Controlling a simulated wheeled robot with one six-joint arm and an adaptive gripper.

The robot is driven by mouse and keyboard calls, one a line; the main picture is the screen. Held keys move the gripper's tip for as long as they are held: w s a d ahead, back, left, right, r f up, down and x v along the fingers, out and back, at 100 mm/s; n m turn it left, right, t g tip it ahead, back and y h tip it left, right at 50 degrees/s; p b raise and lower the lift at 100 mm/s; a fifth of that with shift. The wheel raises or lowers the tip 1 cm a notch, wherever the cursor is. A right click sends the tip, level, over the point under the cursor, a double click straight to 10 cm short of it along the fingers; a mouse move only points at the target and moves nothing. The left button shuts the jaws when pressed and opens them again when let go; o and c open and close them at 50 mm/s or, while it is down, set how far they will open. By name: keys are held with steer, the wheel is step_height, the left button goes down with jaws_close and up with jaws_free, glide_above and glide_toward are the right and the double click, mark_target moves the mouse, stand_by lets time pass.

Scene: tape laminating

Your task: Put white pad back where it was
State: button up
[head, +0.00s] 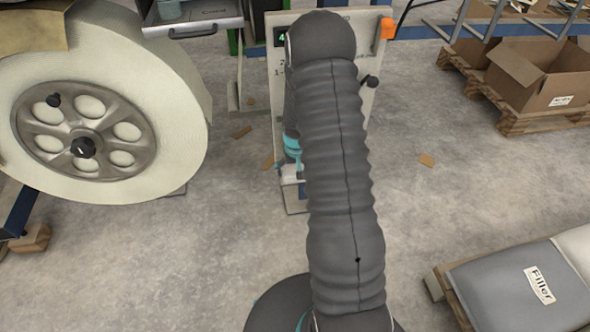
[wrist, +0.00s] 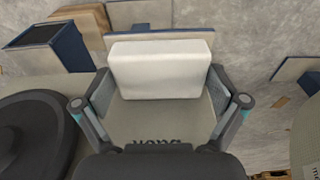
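The white pad (wrist: 162,68) is a pale block with rounded edges. In the wrist view it spans the space between the two fingers of my gripper (wrist: 162,82), with a fingertip against each end. My gripper is closed on it. In the head view my dark arm covers most of the gripper; a teal part and a small whitish patch (head: 291,172) show at the arm's left edge, low in front of the upright grey panel (head: 278,100). Where the pad was before cannot be told from these frames.
A large tape roll (head: 165,130) stands at the left. Cardboard boxes (head: 540,75) on pallets are at the back right, and a filler bag (head: 520,285) lies at the lower right. The concrete floor (head: 440,210) between is mostly clear, with small scraps.

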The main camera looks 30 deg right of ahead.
steer(key=shift+r, duration=0.1)
steer(key=s+a+r+t, duration=0.1)
steer(key=s+a+r, duration=0.2)
steer(key=r, duration=0.7)
steer(key=s+a+r+n, duration=0.1)
steer(key=s+a+r, duration=0.25)
steer(key=r, duration=0.65)
steer(key=s+a+r+t, duration=0.1)
steer(key=s+a+r, duration=0.2)
steer(key=r, duration=0.7)
steer(key=s+a+r+n+t, duration=0.1)
steer(key=s+a+r, duration=0.2)
steer(key=s, duration=0.6)
steer(key=s+a+r+n+t, duration=0.1)
steer(key=s+a+r, duration=0.3)
steer(key=s, duration=0.5)
steer(key=shift+s+r+p, duration=0.35)
steer(key=shift+r, duration=0.05)
